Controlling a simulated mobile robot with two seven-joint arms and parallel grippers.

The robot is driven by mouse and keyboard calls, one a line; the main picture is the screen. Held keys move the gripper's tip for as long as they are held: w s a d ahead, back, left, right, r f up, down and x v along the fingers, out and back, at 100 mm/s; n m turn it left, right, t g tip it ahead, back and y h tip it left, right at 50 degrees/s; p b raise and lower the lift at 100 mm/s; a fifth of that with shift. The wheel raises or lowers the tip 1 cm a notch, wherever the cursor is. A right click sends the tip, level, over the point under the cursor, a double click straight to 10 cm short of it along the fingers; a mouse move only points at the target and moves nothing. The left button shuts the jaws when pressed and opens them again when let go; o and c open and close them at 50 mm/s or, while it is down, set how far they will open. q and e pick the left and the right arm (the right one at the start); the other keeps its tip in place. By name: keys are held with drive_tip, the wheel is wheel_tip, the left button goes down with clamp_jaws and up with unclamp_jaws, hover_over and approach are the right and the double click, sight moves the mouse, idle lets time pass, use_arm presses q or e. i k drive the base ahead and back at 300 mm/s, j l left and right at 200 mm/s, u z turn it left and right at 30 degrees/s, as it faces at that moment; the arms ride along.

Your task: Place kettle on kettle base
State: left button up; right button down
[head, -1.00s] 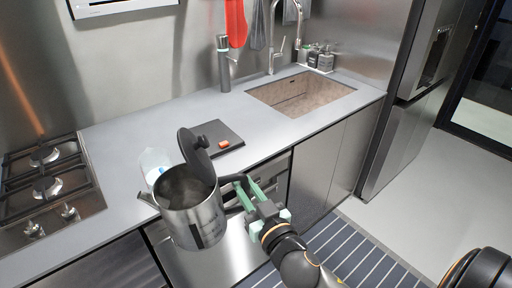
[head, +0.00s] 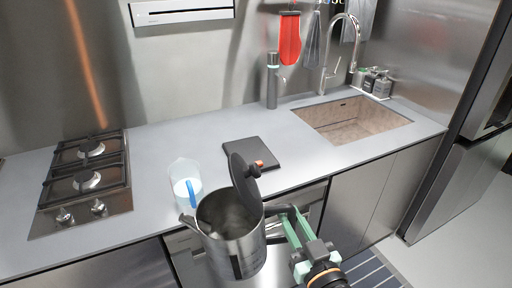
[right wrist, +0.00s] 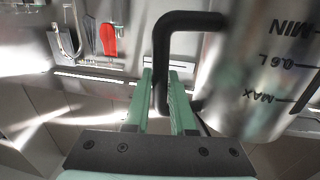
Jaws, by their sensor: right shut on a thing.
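The kettle (head: 232,245) is a steel pot with a black handle and its dark lid (head: 245,178) standing open. My right gripper (head: 291,226) is shut on its handle, and the kettle is held in front of the counter's front edge. In the right wrist view the black handle (right wrist: 160,62) passes between the green fingers (right wrist: 160,100), with the marked kettle wall (right wrist: 250,75) to the right. A dark square plate (head: 270,158), likely the kettle base, lies flat on the counter behind the kettle. The lid partly hides it and a small orange item (head: 260,163). My left gripper is not in view.
A clear jug with a blue handle (head: 186,178) stands on the counter just left of the kettle. A gas hob (head: 88,180) is farther left. A dark bottle (head: 272,82) and the sink (head: 350,120) are behind and right. Counter between hob and plate is partly clear.

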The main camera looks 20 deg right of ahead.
sight(251, 149)
drive_tip(key=i+l, duration=0.1)
drive_tip(key=l, duration=0.65)
drive_tip(key=i+l, duration=0.1)
drive_tip(key=l, duration=0.6)
drive_tip(key=l+u, duration=0.1)
drive_tip(key=u, duration=0.3)
drive_tip(key=l+u, duration=0.1)
drive_tip(key=u, duration=0.35)
drive_tip(key=l+u, duration=0.1)
drive_tip(key=u, duration=0.3)
drive_tip(key=i+j+z, duration=0.55)
drive_tip(key=i+l, duration=0.05)
